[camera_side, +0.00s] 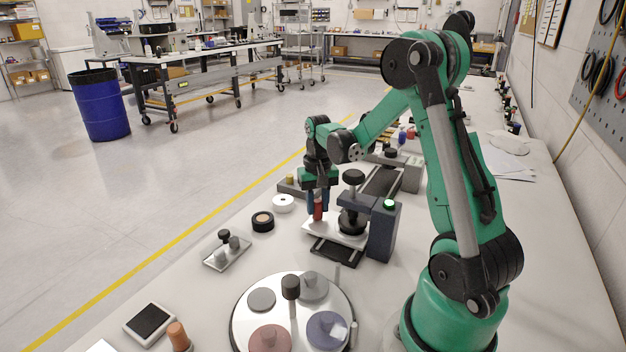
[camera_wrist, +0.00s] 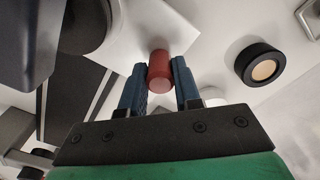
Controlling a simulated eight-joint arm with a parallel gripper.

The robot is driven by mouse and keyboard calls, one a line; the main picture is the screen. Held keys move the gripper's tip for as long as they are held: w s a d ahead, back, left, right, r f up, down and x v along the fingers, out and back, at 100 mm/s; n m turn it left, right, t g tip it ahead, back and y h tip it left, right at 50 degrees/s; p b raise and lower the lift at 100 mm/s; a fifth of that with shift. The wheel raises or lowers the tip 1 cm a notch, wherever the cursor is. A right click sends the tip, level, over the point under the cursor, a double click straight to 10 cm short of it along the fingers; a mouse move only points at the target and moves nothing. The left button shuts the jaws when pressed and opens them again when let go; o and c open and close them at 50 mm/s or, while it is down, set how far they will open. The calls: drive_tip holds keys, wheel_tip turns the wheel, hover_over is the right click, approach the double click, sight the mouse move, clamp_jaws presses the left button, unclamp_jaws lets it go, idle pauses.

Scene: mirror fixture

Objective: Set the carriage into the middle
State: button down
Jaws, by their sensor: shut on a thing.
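My gripper (camera_side: 318,204) is shut on a red post (camera_side: 318,213) at the left part of a white plate (camera_side: 313,227), which appears to be the carriage. In the wrist view the red post (camera_wrist: 159,72) sits between my two blue fingers (camera_wrist: 158,84), and the white plate (camera_wrist: 185,35) shows behind it. The plate lies across a dark base (camera_side: 336,254), under a black round part (camera_side: 353,222) with a black knob (camera_side: 353,177) above it. I cannot tell where the middle lies.
A black ring-shaped puck (camera_side: 263,221) and a white roll (camera_side: 283,204) lie left of the fixture. A small tray (camera_side: 227,255) is farther left. A round turntable (camera_side: 243,327) with several discs stands in front. Bench between them is clear.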

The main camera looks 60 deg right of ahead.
drive_tip(key=d, duration=1.2)
drive_tip(key=shift+d, duration=0.25)
drive_tip(key=c, duration=0.6)
unclamp_jaws()
wheel_tip(320, 180, up, 6)
drive_tip(key=shift+f, duration=0.2)
